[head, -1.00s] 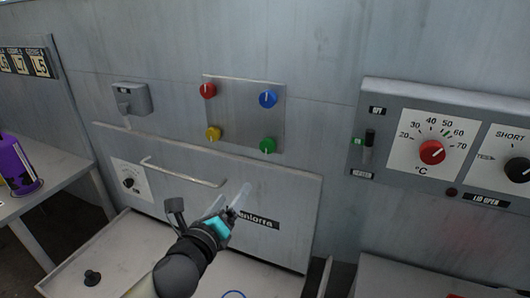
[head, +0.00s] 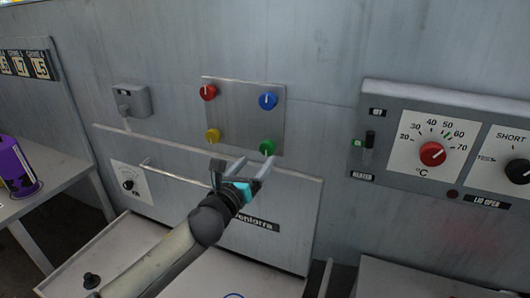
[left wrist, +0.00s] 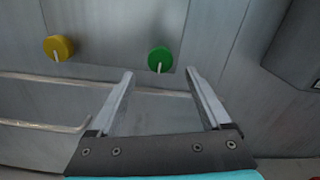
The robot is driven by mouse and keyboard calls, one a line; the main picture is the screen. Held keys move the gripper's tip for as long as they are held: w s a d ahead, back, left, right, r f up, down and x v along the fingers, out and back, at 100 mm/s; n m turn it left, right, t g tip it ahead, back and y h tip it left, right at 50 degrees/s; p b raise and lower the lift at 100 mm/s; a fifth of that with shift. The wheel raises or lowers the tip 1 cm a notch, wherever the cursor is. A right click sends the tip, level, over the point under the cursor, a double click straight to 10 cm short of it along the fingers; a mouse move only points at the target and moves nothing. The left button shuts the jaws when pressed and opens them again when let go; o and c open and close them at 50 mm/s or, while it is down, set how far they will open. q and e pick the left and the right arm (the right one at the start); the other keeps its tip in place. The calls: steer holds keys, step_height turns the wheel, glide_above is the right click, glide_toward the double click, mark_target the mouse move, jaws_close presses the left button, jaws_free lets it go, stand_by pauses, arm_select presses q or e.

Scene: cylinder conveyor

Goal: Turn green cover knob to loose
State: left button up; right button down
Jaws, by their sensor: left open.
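The green cover knob (head: 267,146) is at the lower right corner of a square metal plate (head: 240,115) on the wall panel. In the left wrist view the green knob (left wrist: 160,59) has a pale pointer aimed downward. My left gripper (head: 255,166) is open and empty, just below the green knob. In the left wrist view its two fingers (left wrist: 159,72) are spread, with the knob showing beyond and between the tips, apparently not touched. My right gripper is not in view.
Red (head: 207,92), blue (head: 268,99) and yellow (head: 213,135) knobs sit at the plate's other corners. A bar handle (head: 175,172) sticks out at lower left. A heater control box (head: 440,140) stands out to the right. A purple container (head: 17,168) stands on the left table.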

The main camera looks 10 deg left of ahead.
mark_target(266, 150)
arm_select(q)
steer(key=shift+w+d+b, duration=0.1)
steer(key=shift+w+d, duration=0.1)
steer(key=shift+w, duration=0.85)
steer(key=shift+w+d+b, duration=0.15)
steer(key=shift+w+d, duration=0.1)
steer(key=shift+w, duration=0.85)
steer(key=shift+w+d+b, duration=0.1)
steer(key=shift+w+d, duration=0.1)
steer(key=shift+w, duration=0.85)
jaws_close()
